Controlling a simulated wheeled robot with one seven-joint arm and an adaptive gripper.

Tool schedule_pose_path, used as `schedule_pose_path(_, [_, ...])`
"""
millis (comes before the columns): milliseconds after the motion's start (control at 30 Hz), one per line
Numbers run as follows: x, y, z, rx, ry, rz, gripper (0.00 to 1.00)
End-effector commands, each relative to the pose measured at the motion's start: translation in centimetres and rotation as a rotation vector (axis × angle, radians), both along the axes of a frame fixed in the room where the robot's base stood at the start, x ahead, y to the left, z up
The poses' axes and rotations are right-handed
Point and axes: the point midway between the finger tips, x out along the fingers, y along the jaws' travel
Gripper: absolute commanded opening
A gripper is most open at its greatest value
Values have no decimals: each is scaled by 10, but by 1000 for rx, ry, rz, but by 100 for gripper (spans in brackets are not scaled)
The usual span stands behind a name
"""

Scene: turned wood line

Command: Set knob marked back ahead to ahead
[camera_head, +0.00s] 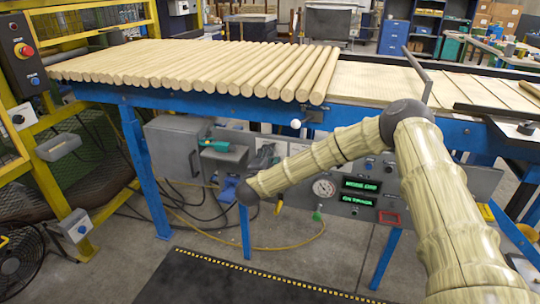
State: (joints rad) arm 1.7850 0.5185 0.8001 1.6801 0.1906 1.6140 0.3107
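No knob with a readable "back ahead" marking shows; the lettering is too small. Under the conveyor, a grey control panel (340,211) carries a round gauge (323,188), two green-lit displays (361,185) and several small dark controls, partly behind my arm. At the left, a small white-faced box (18,119) and a grey box (75,226) on the yellow frame each carry a small round control. My arm reaches from the lower right to a dark joint in front of the panel's left part. No gripper fingers can be made out.
Pale turned wooden rods (200,68) lie side by side on the blue-framed conveyor (215,103). A black pendant box (22,55) with a red button hangs at the upper left. Blue legs and loose cables stand below. A dark mat (230,281) lies on the open floor in front.

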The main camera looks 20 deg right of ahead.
Motion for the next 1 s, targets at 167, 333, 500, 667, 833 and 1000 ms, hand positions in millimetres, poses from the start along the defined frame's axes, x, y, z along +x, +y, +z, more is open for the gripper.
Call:
schedule_pose_path(167, [1, 1, 2, 0, -3, 1, 53])
schedule_pose_path(333, [1, 1, 3, -1, -5, 0, 53])
schedule_pose_path(500, [-8, 8, 3, 1, -4, 2, 53])
schedule_pose_path(667, [-30, 22, 3, 0, -2, 3, 53])
schedule_pose_path(833, [-57, 40, 3, 0, -3, 3, 53])
schedule_pose_path(1000, [-79, 55, 3, -1, -3, 2, 53])
